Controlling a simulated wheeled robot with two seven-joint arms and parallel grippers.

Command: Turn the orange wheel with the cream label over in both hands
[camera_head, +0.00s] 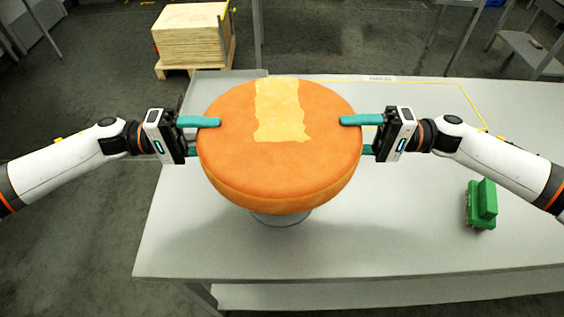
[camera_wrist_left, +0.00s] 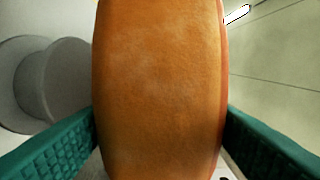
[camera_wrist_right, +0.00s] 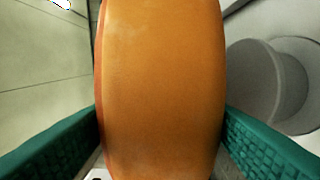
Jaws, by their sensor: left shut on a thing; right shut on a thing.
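The orange cheese wheel (camera_head: 235,150) is held between my two grippers above the table, its labelled face up and slightly tilted towards the camera. The cream label (camera_head: 281,110) runs from the far rim to about the middle of that face. My left gripper (camera_head: 212,136) is shut on the wheel's left edge, one teal finger above and one below. My right gripper (camera_head: 350,136) is shut on the right edge in the same way. The wheel's orange side fills the middle of the left wrist view (camera_wrist_left: 160,90) and the right wrist view (camera_wrist_right: 160,90), between the fingers.
A grey round stand (camera_head: 280,219) is under the wheel, mostly hidden; the wheel appears apart from it in the wrist views. A green brush-like block (camera_head: 481,205) lies on the grey table (camera_head: 400,235) at right. A pallet with stacked boards (camera_head: 190,38) stands on the floor behind.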

